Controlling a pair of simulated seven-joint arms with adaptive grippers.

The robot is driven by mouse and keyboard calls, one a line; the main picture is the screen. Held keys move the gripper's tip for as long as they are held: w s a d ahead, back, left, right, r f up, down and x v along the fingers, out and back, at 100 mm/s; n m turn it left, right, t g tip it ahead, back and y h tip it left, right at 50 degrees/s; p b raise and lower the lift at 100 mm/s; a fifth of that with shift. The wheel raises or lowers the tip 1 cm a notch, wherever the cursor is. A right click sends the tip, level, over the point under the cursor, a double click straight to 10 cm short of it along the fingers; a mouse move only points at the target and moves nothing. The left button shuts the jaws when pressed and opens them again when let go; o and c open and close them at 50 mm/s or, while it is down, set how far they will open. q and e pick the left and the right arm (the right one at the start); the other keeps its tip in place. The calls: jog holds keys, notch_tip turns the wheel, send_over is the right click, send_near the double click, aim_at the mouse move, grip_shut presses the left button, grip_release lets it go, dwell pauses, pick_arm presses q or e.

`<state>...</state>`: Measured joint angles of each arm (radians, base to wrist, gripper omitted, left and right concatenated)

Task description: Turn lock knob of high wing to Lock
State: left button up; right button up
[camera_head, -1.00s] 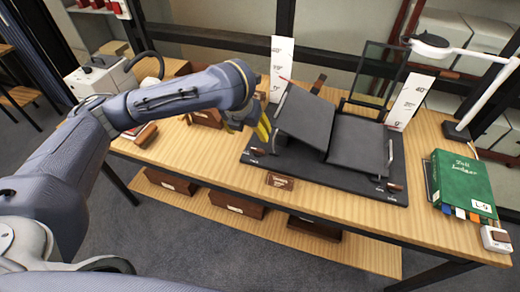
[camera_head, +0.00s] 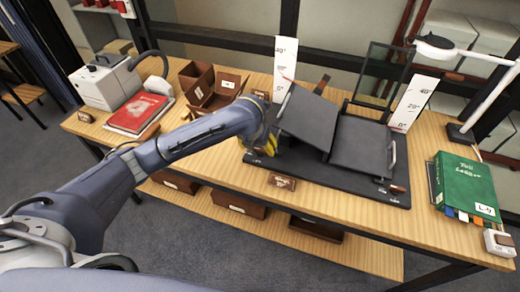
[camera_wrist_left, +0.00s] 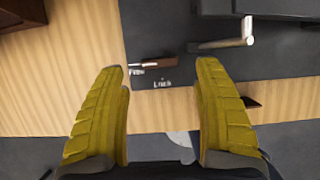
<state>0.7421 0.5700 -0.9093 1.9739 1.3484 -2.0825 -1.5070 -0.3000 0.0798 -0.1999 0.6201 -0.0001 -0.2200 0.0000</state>
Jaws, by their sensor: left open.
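The book cradle (camera_head: 330,178) has a dark base with two wings. The high wing (camera_head: 306,120) is raised and tilted; the other wing (camera_head: 362,146) sits lower on the right. My left gripper (camera_head: 270,143) is at the base's left front corner, beside the high wing. In the left wrist view my open, empty gripper (camera_wrist_left: 160,72) has its yellow fingers spread, with a brown lock knob (camera_wrist_left: 158,62) between and just beyond the tips. The knob's left end lies by the "Free" label; "Lock" is printed below it. In the head view my gripper hides this knob.
A metal rod (camera_wrist_left: 232,43) stands close to the knob. A brown plaque (camera_head: 282,181) lies before the cradle, a red book (camera_head: 139,112) and brown boxes (camera_head: 208,88) to the left. A green ledger (camera_head: 464,182) is at right. White scales (camera_head: 284,62) stand behind.

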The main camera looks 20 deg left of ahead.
aim_at(260, 150)
pick_arm(q)
jog(key=shift+x, duration=2.1)
jog(key=c, duration=1.4)
